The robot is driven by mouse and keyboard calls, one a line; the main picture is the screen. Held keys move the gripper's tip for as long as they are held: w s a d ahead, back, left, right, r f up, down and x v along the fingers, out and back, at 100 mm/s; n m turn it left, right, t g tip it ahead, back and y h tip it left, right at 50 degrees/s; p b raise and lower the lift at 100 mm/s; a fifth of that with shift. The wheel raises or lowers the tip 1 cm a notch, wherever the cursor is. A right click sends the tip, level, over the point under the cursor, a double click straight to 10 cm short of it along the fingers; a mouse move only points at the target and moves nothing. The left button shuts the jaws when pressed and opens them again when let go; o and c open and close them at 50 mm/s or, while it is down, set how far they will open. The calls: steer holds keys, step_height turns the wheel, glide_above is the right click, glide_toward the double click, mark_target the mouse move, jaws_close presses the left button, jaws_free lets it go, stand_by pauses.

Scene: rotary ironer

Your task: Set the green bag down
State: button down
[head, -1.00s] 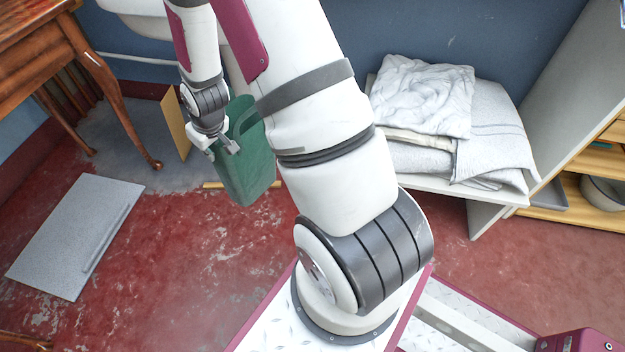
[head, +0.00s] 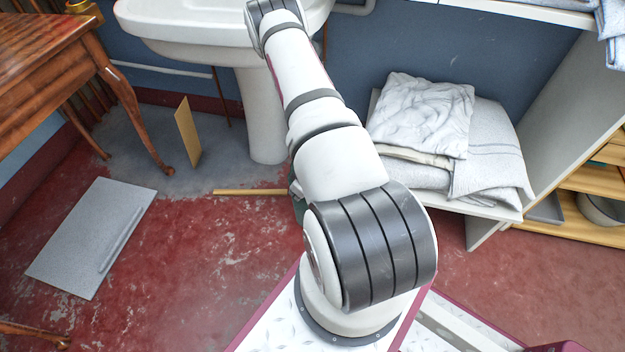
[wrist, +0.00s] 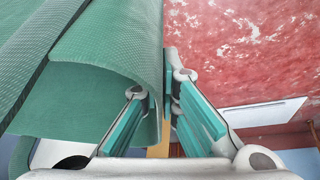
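The green bag (wrist: 95,85) fills the left of the wrist view, its curled wall reaching in between my fingers. My gripper (wrist: 164,95) has its teal-padded fingers closed in on that wall, and the bag appears held by it. In the head view only a small dark green piece of the bag (head: 299,207) shows beside my arm. A sliver of my gripper (head: 295,186) shows just above it. My arm hides the rest of both there, and the bag's base is out of sight, so I cannot tell its height above the floor.
A white sink (head: 215,25) on a pedestal stands behind. A grey board (head: 85,235) lies on the red floor at left, near a wooden table (head: 50,50). A yellow board (head: 188,132) stands upright; a yellow strip (head: 250,191) lies on the floor. Folded towels (head: 430,120) fill a low shelf at right.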

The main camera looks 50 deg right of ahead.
steer(key=w+d+f+b, duration=0.2)
steer(key=w+d, duration=0.1)
steer(key=d, duration=0.3)
steer(key=w+d+f+b, duration=0.2)
steer(key=w+d+b, duration=0.1)
steer(key=d, duration=0.3)
steer(key=shift+w+d+f, duration=0.35)
steer(key=shift+w, duration=0.25)
steer(key=shift+f+b, duration=0.15)
steer(key=shift+b, duration=0.15)
steer(key=c, duration=1.8)
jaws_free()
